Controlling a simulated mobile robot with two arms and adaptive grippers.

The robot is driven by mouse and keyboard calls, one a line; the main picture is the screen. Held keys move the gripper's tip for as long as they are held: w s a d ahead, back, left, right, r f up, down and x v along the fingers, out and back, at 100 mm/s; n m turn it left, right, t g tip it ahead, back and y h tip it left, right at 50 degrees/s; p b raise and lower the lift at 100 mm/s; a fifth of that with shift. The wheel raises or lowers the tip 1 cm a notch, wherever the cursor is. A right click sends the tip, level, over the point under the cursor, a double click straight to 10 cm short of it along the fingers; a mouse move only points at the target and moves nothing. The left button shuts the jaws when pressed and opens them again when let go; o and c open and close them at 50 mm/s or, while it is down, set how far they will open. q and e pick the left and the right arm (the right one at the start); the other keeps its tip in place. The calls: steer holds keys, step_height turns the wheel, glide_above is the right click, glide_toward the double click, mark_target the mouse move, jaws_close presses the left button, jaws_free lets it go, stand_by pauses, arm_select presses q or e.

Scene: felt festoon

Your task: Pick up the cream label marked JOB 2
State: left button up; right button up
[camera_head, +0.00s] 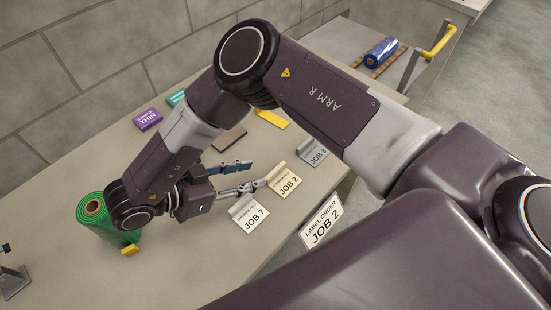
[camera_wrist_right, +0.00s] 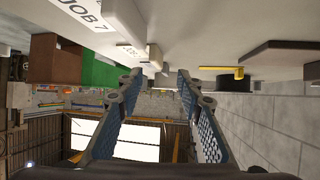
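The cream label marked JOB 2 (camera_head: 287,184) sits in a small holder near the table's front edge, between the white JOB 7 label (camera_head: 248,217) and the grey JOB 3 label (camera_head: 314,154). My right gripper (camera_head: 253,173) is open, its two fingers apart and pointing toward the JOB 2 holder. One fingertip appears close beside that holder; I cannot tell if it touches. In the right wrist view, the fingers (camera_wrist_right: 160,76) are spread with nothing clearly held, and the JOB 7 label (camera_wrist_right: 84,14) shows at the top left.
A green roll (camera_head: 97,218) stands left of my right wrist. A purple box (camera_head: 148,119) marked THIN, a brown block (camera_head: 229,138) and a yellow piece (camera_head: 272,118) lie farther back. A LABEL ORDER JOB 2 sign (camera_head: 321,224) is at the front edge. A grey block wall is behind.

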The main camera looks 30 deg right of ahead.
mark_target(277, 169)
steer(key=x, duration=0.2)
steer(key=p+x, duration=0.1)
steer(key=shift+s+d+r, duration=0.1)
steer(key=shift+s+r, duration=0.1)
steer(key=shift+s, duration=0.05)
steer(key=p+x, duration=0.1)
steer(key=x, duration=0.3)
steer(key=shift+d, duration=0.2)
steer(key=shift+f, duration=0.1)
arm_select(q)
steer(key=shift+s+r, duration=0.95)
arm_select(e)
jaws_close()
